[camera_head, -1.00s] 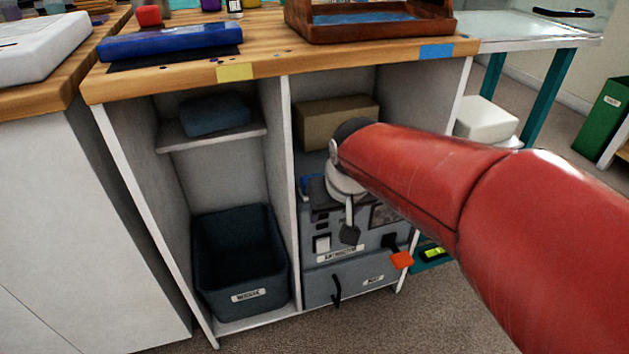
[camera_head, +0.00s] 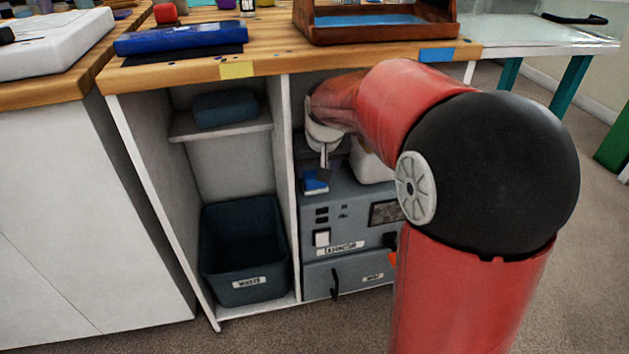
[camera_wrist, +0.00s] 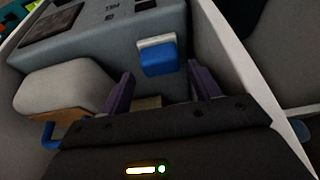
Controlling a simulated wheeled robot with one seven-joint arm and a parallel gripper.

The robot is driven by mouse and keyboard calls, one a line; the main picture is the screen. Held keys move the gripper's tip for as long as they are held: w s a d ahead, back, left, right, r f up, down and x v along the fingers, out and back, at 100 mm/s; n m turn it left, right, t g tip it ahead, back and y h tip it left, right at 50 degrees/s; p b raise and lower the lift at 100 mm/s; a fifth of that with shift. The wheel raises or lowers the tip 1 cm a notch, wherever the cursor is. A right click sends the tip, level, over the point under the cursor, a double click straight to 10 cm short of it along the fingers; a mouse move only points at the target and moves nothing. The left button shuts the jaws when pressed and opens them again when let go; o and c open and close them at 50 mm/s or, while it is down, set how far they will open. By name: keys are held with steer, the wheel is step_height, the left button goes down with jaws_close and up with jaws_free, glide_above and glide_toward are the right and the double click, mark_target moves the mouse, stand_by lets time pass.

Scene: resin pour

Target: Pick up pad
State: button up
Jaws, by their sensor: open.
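A small blue pad (camera_head: 315,182) with a white layer lies on top of the grey machine (camera_head: 350,205) inside the cabinet's right compartment. In the wrist view the pad (camera_wrist: 158,60) shows just beyond the fingertips, roughly between the two purple fingers. My gripper (camera_wrist: 162,82) is open and empty. In the head view my gripper (camera_head: 324,173) is inside the compartment, just above and beside the pad, and partly hard to make out. I cannot tell whether a finger touches the pad.
A white rounded object (camera_wrist: 62,84) sits beside my left finger in the wrist view. The cabinet's white wall (camera_wrist: 245,70) stands close on the right. The wooden worktop (camera_head: 275,63) lies above. A dark waste bin (camera_head: 243,255) stands in the left compartment.

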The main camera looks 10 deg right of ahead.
mark_target(314, 173)
steer(key=x, duration=0.5)
steer(key=shift+w+f+b, duration=0.1)
steer(key=shift+w+b, duration=0.2)
steer(key=shift+b, duration=0.1)
steer(key=c, duration=0.7)
steer(key=shift+r, duration=0.65)
step_height(314, 173, up, 3)
steer(key=shift+f+p, duration=0.25)
steer(key=shift+p, duration=0.2)
steer(key=s, duration=1.8)
steer(key=shift+f, duration=0.1)
